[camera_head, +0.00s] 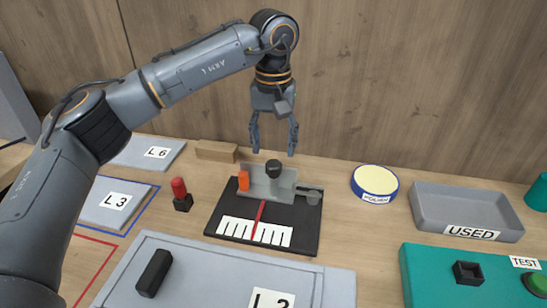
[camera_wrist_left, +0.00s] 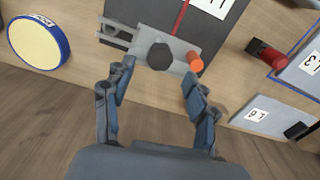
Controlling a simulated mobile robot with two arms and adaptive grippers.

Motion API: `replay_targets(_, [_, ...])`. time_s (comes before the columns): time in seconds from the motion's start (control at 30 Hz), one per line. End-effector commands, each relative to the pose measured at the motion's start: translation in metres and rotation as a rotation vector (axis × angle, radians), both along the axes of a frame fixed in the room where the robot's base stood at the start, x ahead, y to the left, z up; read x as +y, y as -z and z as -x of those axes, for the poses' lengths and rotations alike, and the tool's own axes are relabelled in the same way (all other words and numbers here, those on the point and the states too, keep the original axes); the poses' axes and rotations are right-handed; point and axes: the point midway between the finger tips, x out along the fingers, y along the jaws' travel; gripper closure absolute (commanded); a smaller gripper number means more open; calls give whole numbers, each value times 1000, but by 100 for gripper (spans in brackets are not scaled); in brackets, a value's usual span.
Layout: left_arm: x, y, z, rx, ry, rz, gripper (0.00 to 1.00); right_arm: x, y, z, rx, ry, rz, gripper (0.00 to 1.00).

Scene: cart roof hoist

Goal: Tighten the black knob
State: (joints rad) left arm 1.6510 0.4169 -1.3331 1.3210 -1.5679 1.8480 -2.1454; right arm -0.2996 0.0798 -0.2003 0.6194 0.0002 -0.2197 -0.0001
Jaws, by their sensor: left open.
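The black knob (camera_head: 273,168) stands on a grey bracket (camera_head: 262,186) at the far edge of a black board (camera_head: 231,209). My left gripper (camera_head: 273,152) is open and points down, just above and around the knob's position in the head view. In the left wrist view, the knob (camera_wrist_left: 160,57) lies between and beyond the two open fingers (camera_wrist_left: 158,80), with no contact visible. An orange peg (camera_head: 243,181) stands on the bracket left of the knob. A red pointer (camera_head: 259,220) runs from the bracket to a white scale (camera_head: 254,232). My right gripper is not visible.
A yellow polish tin (camera_head: 375,181) and a grey USED tray (camera_head: 466,211) stand to the right. A red-topped item (camera_head: 180,194) stands left of the board. A wooden block (camera_head: 216,151) lies behind it, near the wooden wall. A large grey panel (camera_head: 205,276) lies in front.

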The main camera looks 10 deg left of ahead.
Motion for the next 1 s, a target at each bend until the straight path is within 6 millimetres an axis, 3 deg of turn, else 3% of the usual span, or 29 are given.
replay_targets(0.1, [-1,-27,-1,-3,-1,3,43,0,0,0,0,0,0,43])
replay_targets(0.3, [0,-57,0,-2,-1,1,43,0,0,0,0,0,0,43])
replay_targets(0.77, [0,-67,0,-1,0,2,43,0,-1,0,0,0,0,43])
replay_targets(0.87, [0,-79,0,-1,0,2,43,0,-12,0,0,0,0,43])
replay_targets(1.0, [0,-122,0,-2,0,2,43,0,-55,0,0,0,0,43])
